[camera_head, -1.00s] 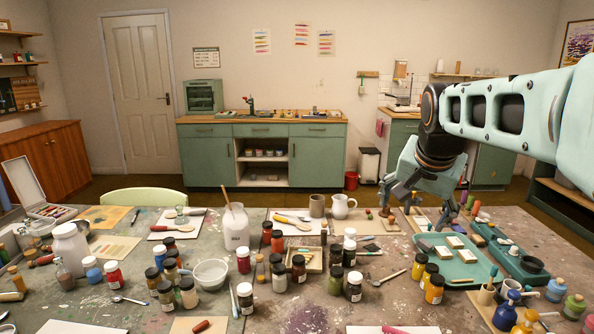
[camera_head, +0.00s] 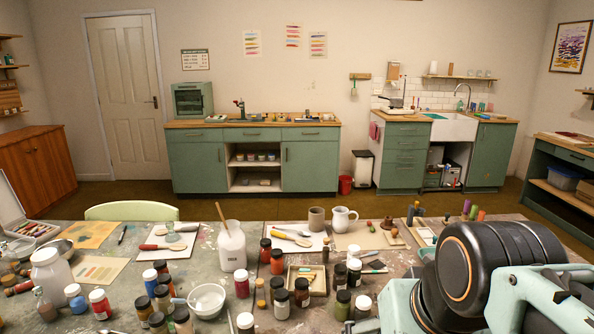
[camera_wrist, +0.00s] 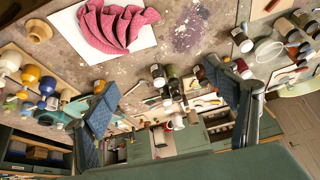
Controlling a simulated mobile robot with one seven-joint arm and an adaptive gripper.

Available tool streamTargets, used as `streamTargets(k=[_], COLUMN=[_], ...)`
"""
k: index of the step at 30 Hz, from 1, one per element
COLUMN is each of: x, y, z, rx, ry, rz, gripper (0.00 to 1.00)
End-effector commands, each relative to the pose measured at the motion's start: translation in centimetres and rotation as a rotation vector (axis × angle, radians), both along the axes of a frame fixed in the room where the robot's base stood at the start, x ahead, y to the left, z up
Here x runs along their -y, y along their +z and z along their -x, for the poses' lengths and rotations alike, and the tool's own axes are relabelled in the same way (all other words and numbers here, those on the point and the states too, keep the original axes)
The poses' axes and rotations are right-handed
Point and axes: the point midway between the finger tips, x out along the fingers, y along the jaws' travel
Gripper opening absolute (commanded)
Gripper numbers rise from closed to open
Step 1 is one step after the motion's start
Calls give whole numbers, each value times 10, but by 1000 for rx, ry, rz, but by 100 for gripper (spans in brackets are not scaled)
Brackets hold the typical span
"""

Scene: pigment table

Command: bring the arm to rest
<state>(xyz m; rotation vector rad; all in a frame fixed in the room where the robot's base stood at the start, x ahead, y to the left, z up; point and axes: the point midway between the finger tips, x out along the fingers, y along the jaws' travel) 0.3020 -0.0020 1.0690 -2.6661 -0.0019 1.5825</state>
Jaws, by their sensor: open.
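My gripper (camera_wrist: 160,80) is open in the wrist view. Its two dark blue padded fingers stand wide apart with nothing held between them. In the head view my arm (camera_head: 500,275) is folded close at the lower right. Its fingers do not show there, and it hides the right part of the table. The paint-stained table (camera_head: 215,300) lies before me.
Several small paint jars (camera_head: 302,292), a white jug (camera_head: 343,219), a white bottle (camera_head: 232,250) and a white bowl (camera_head: 207,299) crowd the table. A pink cloth (camera_wrist: 115,25) lies on a white sheet in the wrist view. A green chair (camera_head: 132,212) stands behind the table.

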Motion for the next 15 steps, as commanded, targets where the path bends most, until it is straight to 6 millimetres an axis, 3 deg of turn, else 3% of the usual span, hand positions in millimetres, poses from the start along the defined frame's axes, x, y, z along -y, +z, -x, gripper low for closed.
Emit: streamTargets(k=[2,3,15], x=[-1,-1,-2], y=[-5,13,105], z=[18,15,14], rx=[-7,-6,-8], ry=[20,22,21], rz=[48,41,37], gripper=[78,78,78])
